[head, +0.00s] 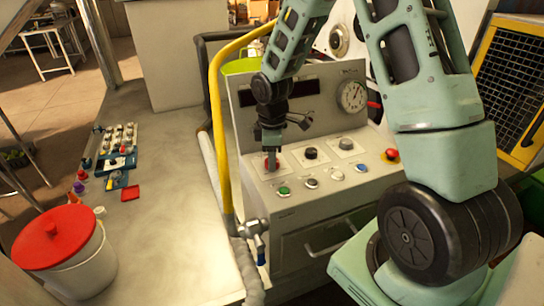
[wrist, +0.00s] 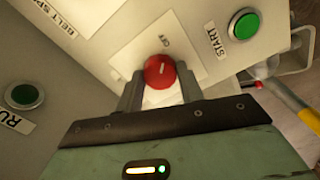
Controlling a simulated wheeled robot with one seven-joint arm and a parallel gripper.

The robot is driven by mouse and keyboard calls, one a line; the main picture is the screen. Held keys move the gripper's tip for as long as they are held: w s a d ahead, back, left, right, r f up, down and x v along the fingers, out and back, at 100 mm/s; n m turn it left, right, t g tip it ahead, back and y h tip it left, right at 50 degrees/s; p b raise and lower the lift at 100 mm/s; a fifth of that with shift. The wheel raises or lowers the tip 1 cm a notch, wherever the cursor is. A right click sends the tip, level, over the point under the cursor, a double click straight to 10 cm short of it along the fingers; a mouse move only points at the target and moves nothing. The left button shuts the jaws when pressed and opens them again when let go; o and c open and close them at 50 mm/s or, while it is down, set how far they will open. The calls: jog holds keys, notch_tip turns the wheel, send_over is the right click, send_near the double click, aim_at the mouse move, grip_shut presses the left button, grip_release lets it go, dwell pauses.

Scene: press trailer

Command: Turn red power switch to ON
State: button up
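The red power switch (wrist: 160,71) is a round red knob with a pale pointer mark, on a white plate of the sloped control panel. The word OFF is readable on the plate above it in the wrist view; no ON label can be made out. My gripper (wrist: 160,84) has one finger on each side of the knob, with no clear gap, and appears shut on it. In the head view my gripper (head: 271,155) points down over the switch (head: 271,164) at the panel's left and partly hides it.
Beside it are a black knob (head: 311,153), a green START button (wrist: 244,24), another green button (wrist: 23,95) and a red mushroom button (head: 391,155). A yellow pipe (head: 217,130) rises left of the panel. A red-lidded bucket (head: 80,270) stands on the left worktop.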

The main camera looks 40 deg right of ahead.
jog(key=shift+c, duration=0.4)
jog(key=m, duration=0.4)
jog(key=shift+b, duration=0.4)
jog(key=m, duration=0.4)
jog(key=shift+m+b, duration=0.3)
jog(key=shift+b, duration=0.05)
jog(key=m, duration=0.4)
jog(key=shift+m, duration=0.3)
jog(key=m, duration=0.4)
jog(key=shift+r+m, duration=0.1)
jog(key=shift+m, duration=0.2)
jog(key=o, duration=1)
notch_tip(320, 180, up, 17)
jog(key=shift+r+b, duration=0.15)
jog(key=shift+b, duration=1)
